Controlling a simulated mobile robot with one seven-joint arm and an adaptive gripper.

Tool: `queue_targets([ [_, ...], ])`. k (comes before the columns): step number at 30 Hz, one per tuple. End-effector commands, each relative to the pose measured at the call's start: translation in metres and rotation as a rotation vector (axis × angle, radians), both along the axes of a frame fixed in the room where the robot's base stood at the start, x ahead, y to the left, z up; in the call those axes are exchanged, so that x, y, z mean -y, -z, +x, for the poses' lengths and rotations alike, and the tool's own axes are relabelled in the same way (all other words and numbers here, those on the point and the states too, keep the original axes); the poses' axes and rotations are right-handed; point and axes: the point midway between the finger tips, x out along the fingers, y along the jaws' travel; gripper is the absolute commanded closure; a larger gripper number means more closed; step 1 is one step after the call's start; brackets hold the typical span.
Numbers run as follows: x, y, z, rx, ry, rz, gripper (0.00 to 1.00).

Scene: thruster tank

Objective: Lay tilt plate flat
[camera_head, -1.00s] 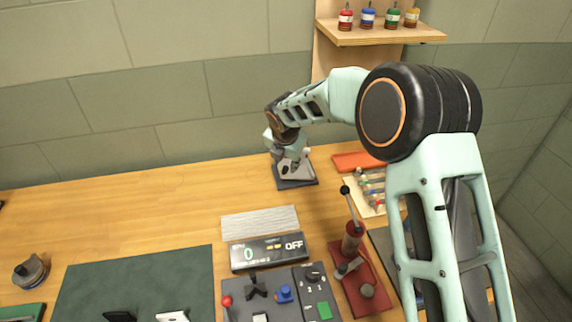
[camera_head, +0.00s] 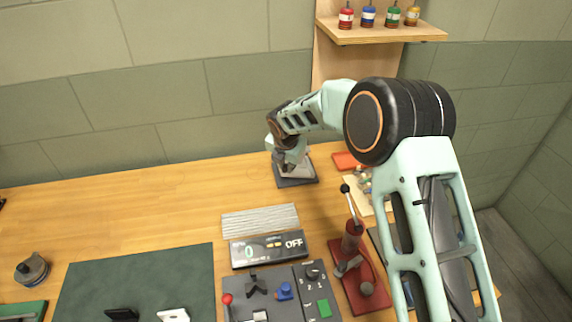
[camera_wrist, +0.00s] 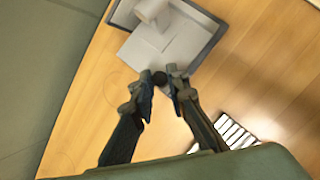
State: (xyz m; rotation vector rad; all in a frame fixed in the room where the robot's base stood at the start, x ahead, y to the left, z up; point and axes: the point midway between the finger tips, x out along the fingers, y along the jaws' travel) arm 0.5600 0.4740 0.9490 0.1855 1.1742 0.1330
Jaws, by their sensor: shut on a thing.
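The tilt plate (camera_head: 297,171) is a light grey plate on a dark base (camera_head: 297,184) at the back of the bench, near the wall. In the wrist view the plate (camera_wrist: 168,48) lies before my fingers, with a grey block standing on it and the dark base rim (camera_wrist: 212,45) around its far side. My gripper (camera_wrist: 159,79) is shut on a small dark knob (camera_wrist: 159,77) at the plate's near edge. In the head view my gripper (camera_head: 290,166) partly covers the plate. I cannot tell its exact tilt.
A ribbed grey panel (camera_head: 260,221) and a display reading OFF (camera_head: 268,251) lie in front. A red lever pump (camera_head: 358,270) and an orange tray (camera_head: 345,160) are to the right. A shelf of small bottles (camera_head: 380,35) is above. The bench left of the plate is clear.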

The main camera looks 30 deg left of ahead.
Motion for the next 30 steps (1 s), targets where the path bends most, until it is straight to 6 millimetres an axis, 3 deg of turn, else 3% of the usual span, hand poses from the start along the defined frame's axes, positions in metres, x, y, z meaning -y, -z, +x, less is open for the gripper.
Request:
queue_targets([
  [8,0.0,0.0,0.0,0.0,0.0,0.0,1.0],
  [21,-0.012,0.028,-0.01,0.139,-0.004,-0.166,1.0],
  [30,-0.012,0.031,-0.011,0.189,0.0,-0.226,1.0],
])
